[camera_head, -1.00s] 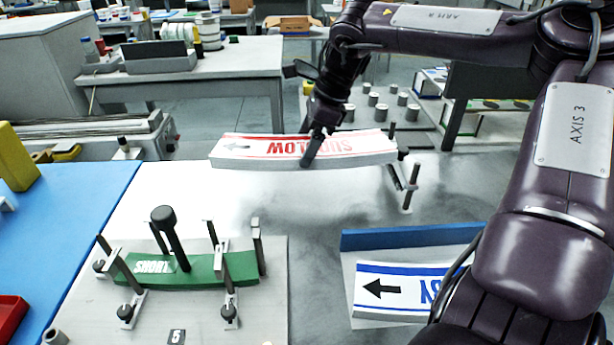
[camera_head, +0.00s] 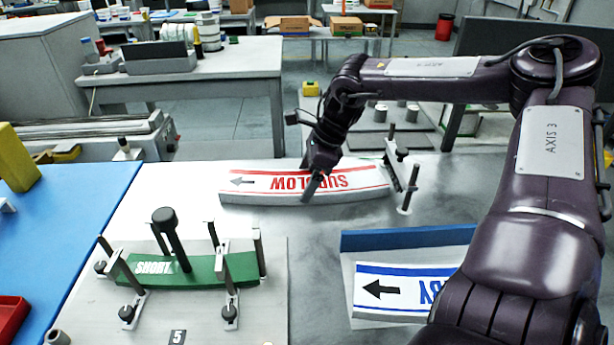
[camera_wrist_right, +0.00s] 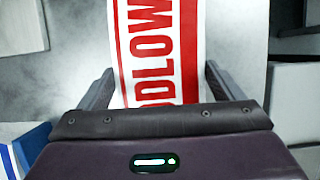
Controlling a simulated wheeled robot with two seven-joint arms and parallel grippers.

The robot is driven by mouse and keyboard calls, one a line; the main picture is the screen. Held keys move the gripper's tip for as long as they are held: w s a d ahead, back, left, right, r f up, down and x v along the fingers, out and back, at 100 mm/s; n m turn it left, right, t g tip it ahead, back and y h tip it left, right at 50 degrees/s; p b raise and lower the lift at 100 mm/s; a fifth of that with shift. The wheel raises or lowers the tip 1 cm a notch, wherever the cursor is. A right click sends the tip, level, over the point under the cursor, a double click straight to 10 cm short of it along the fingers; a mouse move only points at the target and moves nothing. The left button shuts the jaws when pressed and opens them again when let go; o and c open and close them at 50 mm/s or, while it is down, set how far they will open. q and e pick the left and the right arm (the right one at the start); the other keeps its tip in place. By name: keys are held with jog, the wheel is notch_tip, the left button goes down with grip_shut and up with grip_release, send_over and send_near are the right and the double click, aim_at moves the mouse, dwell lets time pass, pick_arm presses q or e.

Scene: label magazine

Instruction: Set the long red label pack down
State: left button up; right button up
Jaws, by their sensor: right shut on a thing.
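The long red label pack (camera_head: 240,184) is a curved white stack with red bands and red lettering. It lies flat at or just above the grey metal table, left of a post fixture; I cannot tell whether it touches the table. My right gripper (camera_head: 311,178) comes down over its middle and is shut on it. In the right wrist view the pack (camera_wrist_right: 160,40) runs between the two fingers (camera_wrist_right: 160,85), one at each side. Its underside is hidden. My left gripper is not in view.
A post fixture (camera_head: 408,190) stands at the pack's right end. A blue-banded pack (camera_head: 400,290) sits by a blue rail (camera_head: 405,238) in front. A green pack (camera_head: 205,271) is held among posts on a plate (camera_head: 270,320) at front left. Bare table lies between.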

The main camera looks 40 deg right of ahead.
jog(key=shift+f, duration=0.1)
jog(key=o, duration=1.2)
jog(key=shift+d+r, duration=0.1)
jog(key=shift+r, duration=0.35)
jog(key=v, duration=1.1)
jog(key=shift+r, duration=0.15)
jog(key=shift+s, duration=0.1)
